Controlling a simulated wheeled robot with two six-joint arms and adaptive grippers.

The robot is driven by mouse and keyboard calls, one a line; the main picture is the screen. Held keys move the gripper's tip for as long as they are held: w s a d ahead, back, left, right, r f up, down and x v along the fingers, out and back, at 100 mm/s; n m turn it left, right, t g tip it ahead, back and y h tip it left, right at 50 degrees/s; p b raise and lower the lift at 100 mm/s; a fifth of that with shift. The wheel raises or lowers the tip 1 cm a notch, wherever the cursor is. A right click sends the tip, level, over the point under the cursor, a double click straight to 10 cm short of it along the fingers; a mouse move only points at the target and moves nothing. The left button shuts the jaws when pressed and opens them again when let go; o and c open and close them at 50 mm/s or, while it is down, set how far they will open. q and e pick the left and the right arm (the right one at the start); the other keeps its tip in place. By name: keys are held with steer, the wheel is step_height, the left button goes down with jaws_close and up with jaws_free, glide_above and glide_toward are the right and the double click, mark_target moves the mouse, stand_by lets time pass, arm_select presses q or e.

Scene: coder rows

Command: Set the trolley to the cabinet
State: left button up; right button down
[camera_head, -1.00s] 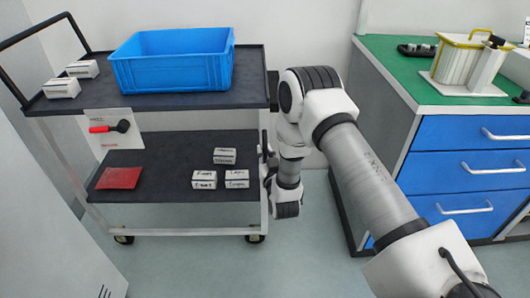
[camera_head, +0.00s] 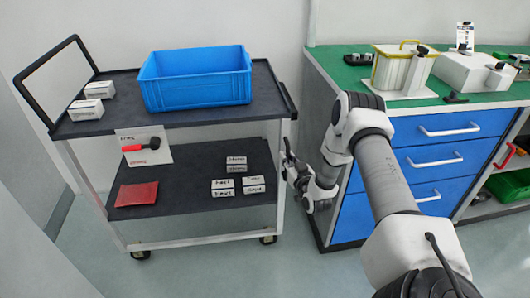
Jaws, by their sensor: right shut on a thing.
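The trolley (camera_head: 222,116) has two dark shelves on a white frame with wheels and a black push handle at its left. It stands upright left of the cabinet (camera_head: 350,215), which has blue drawers and a green top. A narrow strip of floor shows between them. My right gripper (camera_head: 288,162) is at the trolley's right side, beside the right post between the shelves, and is shut on the trolley there. Its fingertips are small and partly hidden. My right arm crosses in front of the cabinet's left drawers. My left gripper is out of view.
A blue bin (camera_head: 195,92) and white boxes (camera_head: 86,109) stand on the trolley's top shelf. Several boxes and a red item (camera_head: 136,194) lie on the lower shelf. The cabinet top holds a yellow-rimmed container (camera_head: 400,72). Floor in front of the trolley is clear.

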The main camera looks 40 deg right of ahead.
steer(key=s+d+p, duration=0.2)
steer(key=s+d, duration=0.4)
steer(key=d, duration=0.4)
steer(key=shift+s+d, duration=0.15)
steer(key=c, duration=1.1)
jaws_free()
steer(key=shift+c, duration=0.2)
steer(key=shift+s+d, duration=0.1)
steer(key=shift+d, duration=0.05)
steer(key=v, duration=1.2)
